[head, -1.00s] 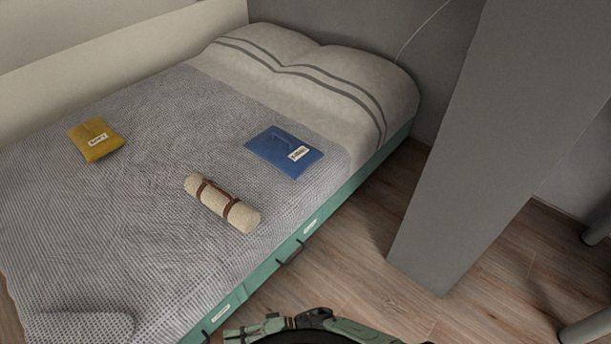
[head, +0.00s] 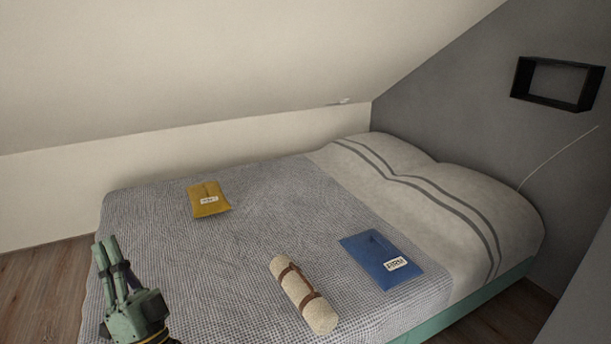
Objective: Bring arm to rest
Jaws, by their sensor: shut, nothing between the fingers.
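My gripper (head: 107,244) is at the lower left of the head view, green with its fingers pointing up. Its fingers are together and hold nothing. It shows in front of the left edge of the bed, apart from the things lying on it. Most of my arm is below the picture.
The bed (head: 240,235) has a grey woven cover. A yellow pouch (head: 208,199), a rolled cream towel with brown straps (head: 303,295) and a blue pouch (head: 380,259) lie on it. A sloped ceiling (head: 200,70) hangs over the bed. A black wall shelf (head: 518,77) is at upper right. Wooden floor (head: 40,285) shows at left.

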